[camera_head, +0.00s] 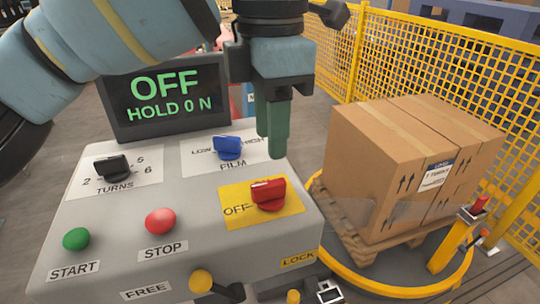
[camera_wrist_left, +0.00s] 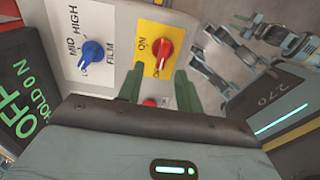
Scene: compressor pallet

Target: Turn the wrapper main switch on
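The wrapper main switch (camera_head: 268,193) is a red knob on a yellow plate (camera_head: 240,208) at the right of the grey control panel. The OFF label shows on its left in the head view. It also shows in the left wrist view (camera_wrist_left: 165,48), with the ON label visible on the plate. The display (camera_head: 165,98) reads OFF and HOLD 0 N. My left gripper (camera_head: 270,145) points down above and behind the red knob, apart from it. In the left wrist view its green fingers (camera_wrist_left: 158,72) are spread with nothing between them.
A blue FILM knob (camera_head: 228,148) and a black TURNS knob (camera_head: 112,167) stand nearby. Green START (camera_head: 76,239) and red STOP (camera_head: 160,221) buttons sit in front, with a yellow-knobbed lever (camera_head: 202,281). Cartons (camera_head: 400,165) on a pallet and a yellow fence (camera_head: 420,60) are right.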

